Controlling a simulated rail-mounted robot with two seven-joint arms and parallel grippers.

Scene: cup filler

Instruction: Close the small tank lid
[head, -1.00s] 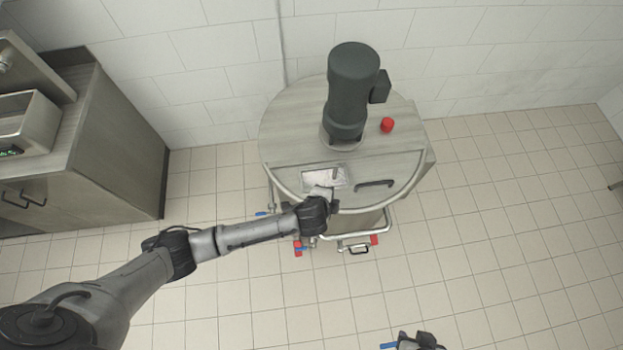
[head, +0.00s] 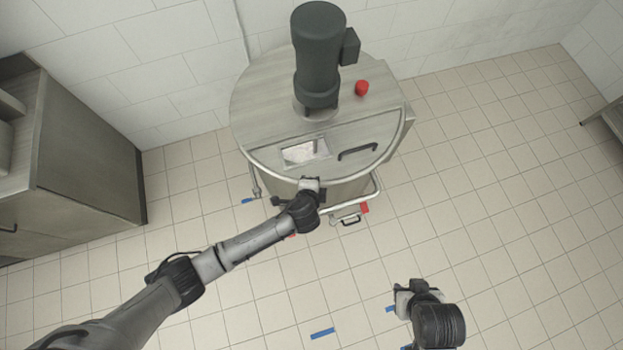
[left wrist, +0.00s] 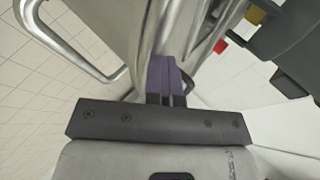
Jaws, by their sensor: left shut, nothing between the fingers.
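The steel tank has a round top (head: 262,112). Its front section is a lid (head: 340,170) with a dark bar handle (head: 358,150); it appears to lie flat in line with the rest of the top. A rectangular window or opening (head: 303,151) with pale contents shows left of the handle. My left gripper (head: 310,183) is at the tank's front rim, just in front of the lid. In the left wrist view its purple fingers (left wrist: 165,78) are together, near the metal rim; contact is unclear. My right gripper (head: 402,294) is low, over the floor, its fingers not clear.
A dark motor (head: 318,55) and a red knob (head: 362,88) stand on the tank top. A tubular rail (head: 352,205) runs around the tank's front. A steel cabinet (head: 75,150) stands at the left. The tiled floor at the right is open.

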